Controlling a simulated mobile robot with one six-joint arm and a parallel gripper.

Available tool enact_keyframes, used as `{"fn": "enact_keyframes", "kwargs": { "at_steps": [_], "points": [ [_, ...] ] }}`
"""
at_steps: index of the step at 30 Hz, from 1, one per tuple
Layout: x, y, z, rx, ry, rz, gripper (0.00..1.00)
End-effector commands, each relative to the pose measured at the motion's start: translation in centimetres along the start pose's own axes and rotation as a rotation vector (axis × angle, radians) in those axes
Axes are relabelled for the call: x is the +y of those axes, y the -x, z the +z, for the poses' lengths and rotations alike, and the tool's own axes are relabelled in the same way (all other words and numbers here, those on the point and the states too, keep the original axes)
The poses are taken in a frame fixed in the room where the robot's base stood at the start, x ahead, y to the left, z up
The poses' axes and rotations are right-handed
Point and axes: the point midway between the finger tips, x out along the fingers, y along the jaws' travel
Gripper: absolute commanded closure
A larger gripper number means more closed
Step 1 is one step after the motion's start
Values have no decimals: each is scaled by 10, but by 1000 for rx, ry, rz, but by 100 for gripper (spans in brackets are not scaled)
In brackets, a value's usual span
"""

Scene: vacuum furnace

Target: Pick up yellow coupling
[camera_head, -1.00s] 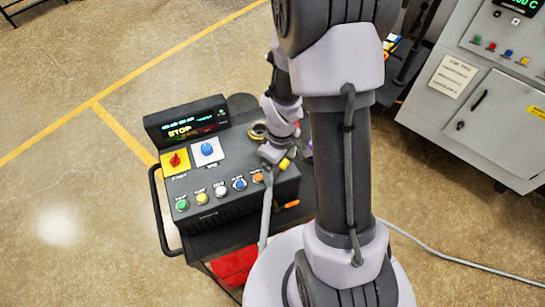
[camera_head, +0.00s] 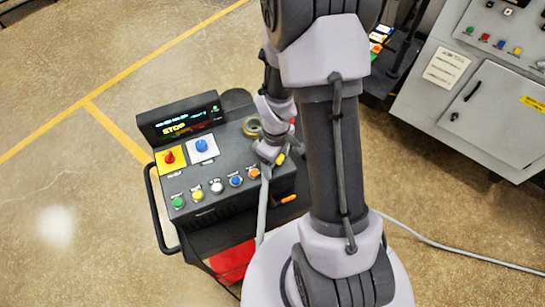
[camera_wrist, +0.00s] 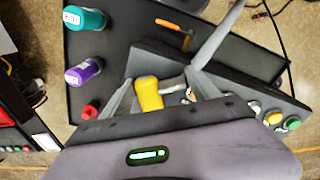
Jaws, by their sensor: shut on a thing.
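The yellow coupling (camera_wrist: 149,95) shows in the wrist view as a short yellow cylinder between the two grey fingers of my gripper (camera_wrist: 157,86). My gripper is shut on it. The rest of the coupling is hidden by my arm. I cannot tell whether it touches the surface below.
In the wrist view a teal cylinder (camera_wrist: 85,18), a purple cylinder (camera_wrist: 83,70) and a red piece (camera_wrist: 90,110) are at left on the dark cart top (camera_wrist: 125,25). An orange-handled tool (camera_wrist: 174,27) lies farther off. The console (camera_head: 225,160) with several buttons is close by.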

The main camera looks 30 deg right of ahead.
Motion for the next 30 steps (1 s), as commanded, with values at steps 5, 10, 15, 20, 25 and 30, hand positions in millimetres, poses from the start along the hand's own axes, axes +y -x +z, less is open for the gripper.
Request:
{"fn": "enact_keyframes", "kwargs": {
  "at_steps": [5,10,15,20,25,30],
  "points": [
    [1,15,-1,3,0,2,94],
    [-6,35,4,1,1,1,94],
    [-38,37,24,1,3,1,94],
    [-70,36,44,5,3,4,94],
    [-82,32,51,7,2,7,94],
    [-108,38,67,8,3,5,94]
  ]
}}
